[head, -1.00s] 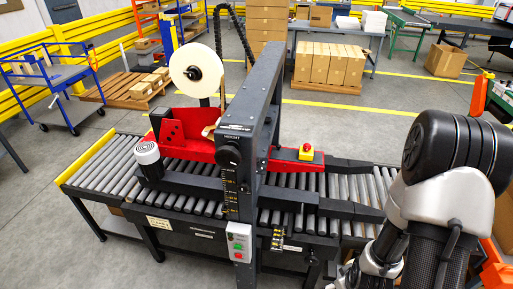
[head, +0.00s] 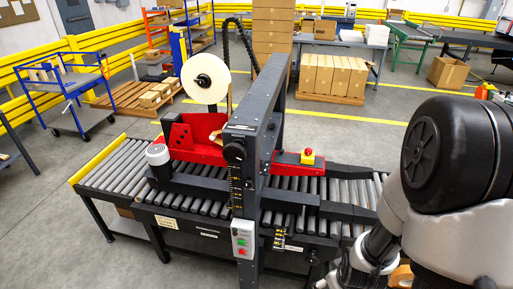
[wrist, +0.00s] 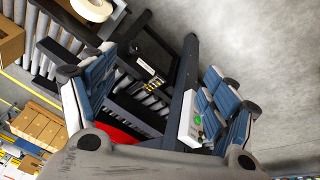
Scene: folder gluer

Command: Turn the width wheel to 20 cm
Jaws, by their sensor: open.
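The folder gluer (head: 243,190) stands in the middle of the head view, a dark post and beam over a roller bed. A round black knob (head: 234,153) sits on its post above a vertical yellow-marked scale. A second small yellow-marked scale (head: 280,239) is on the front rail; it also shows in the wrist view (wrist: 153,83). I cannot make out the width wheel clearly or read its setting. My gripper (wrist: 160,92) is open and empty in the wrist view, its blue-padded fingers wide apart with the machine's front beyond them. The head view does not show its fingertips.
A control box with green and red buttons (head: 243,239) hangs on the post, and it shows near the right finger in the wrist view (wrist: 190,120). A red emergency stop (head: 307,156) is on the bed. Grey floor (head: 90,235) in front is clear.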

